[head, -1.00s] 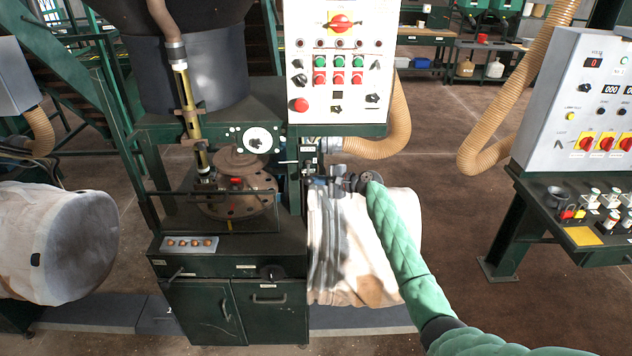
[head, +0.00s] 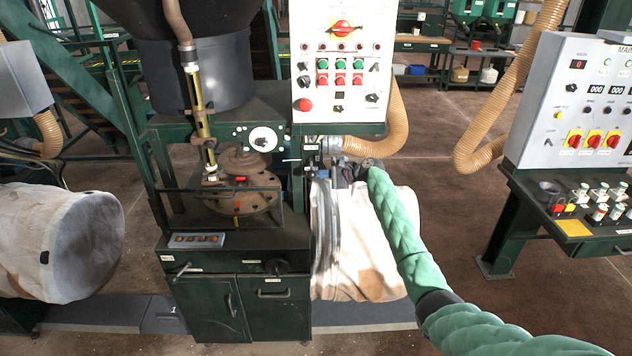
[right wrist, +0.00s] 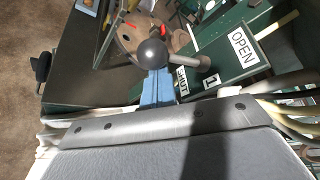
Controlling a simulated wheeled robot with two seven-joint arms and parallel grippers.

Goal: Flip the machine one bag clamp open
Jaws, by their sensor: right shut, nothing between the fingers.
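My right arm reaches in from the lower right in the head view. Its gripper (head: 344,174) is small and dark there, shut and empty, beside the clamp at the top of the pale bag (head: 372,238) on the middle machine. In the right wrist view, the clamp lever shows a dark round knob (right wrist: 152,53) and a light grey handle, above a blue bracket (right wrist: 158,88). Behind it is a green plate with OPEN (right wrist: 242,46), SHUT (right wrist: 182,82) and 1 labels. I cannot tell the lever's setting or whether my fingers touch it. My left gripper is out of view.
A white control panel (head: 339,65) stands above the machine. A ribbed tan hose (head: 397,120) curves close behind my gripper. A green cabinet (head: 245,304) is left of the bag. Another console (head: 585,100) stands at right, with open floor between.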

